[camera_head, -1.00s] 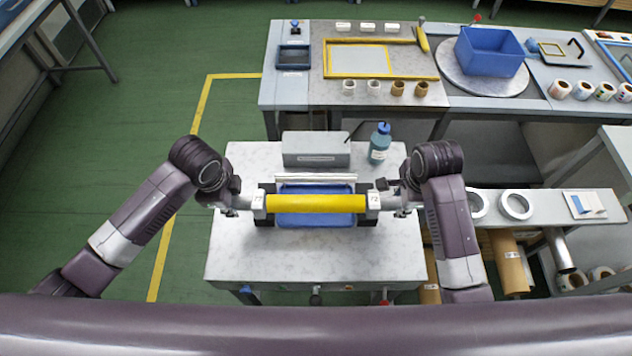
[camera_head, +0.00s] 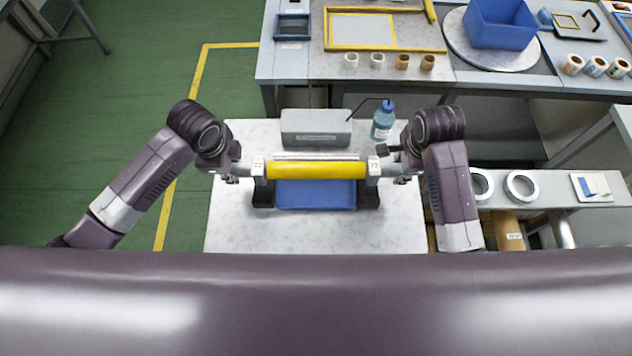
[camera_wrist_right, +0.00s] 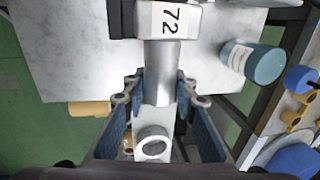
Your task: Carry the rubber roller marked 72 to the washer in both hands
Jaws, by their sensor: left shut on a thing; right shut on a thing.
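The rubber roller marked 72 (camera_head: 315,170) has a yellow middle, pale end blocks with 72 labels and grey shaft ends. It lies level across the view, over the far part of a blue tray (camera_head: 315,195) between black supports (camera_head: 368,196) on a pale table. I cannot tell how high above the supports it is. My left gripper (camera_head: 243,171) is shut on its left shaft end and my right gripper (camera_head: 392,169) on its right. The right wrist view shows the fingers (camera_wrist_right: 160,98) around the grey shaft, below the label (camera_wrist_right: 165,22). I cannot tell which thing is the washer.
A grey box (camera_head: 316,128) and a blue bottle (camera_head: 383,120) stand behind the roller, the bottle close to my right gripper. A bench (camera_head: 285,64) with frames, small rolls and a blue bin (camera_head: 500,22) lies beyond. A shelf with white rings (camera_head: 521,186) is at right.

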